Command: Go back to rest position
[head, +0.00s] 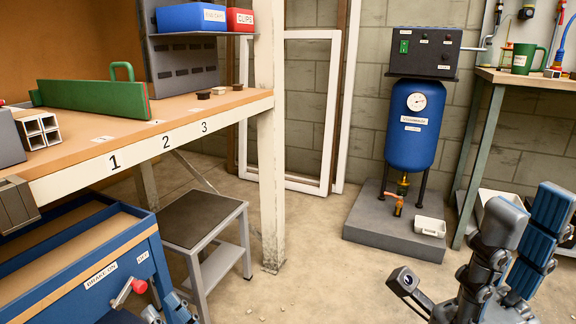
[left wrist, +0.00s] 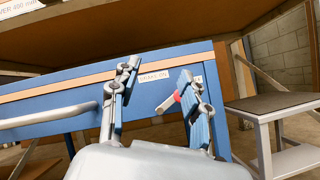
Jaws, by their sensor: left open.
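My left gripper (head: 164,306) shows at the bottom edge of the head view, in front of the blue cart (head: 152,262). In the left wrist view its two fingers (left wrist: 160,80) are apart with nothing between the pads. The red-ended brake lever (head: 124,293) of the cart is just left of it in the head view. In the left wrist view the lever (left wrist: 170,103) appears beyond the gap between the fingers. My right gripper (head: 530,205) is raised at the lower right of the head view, with its blue-padded fingers apart and empty.
A workbench (head: 75,174) numbered 1 to 3 stands above the cart. A grey step stool (head: 204,220) is right of the cart. A blue tank (head: 413,135) stands on a dark plinth (head: 380,222) at the back. The middle floor is mostly clear.

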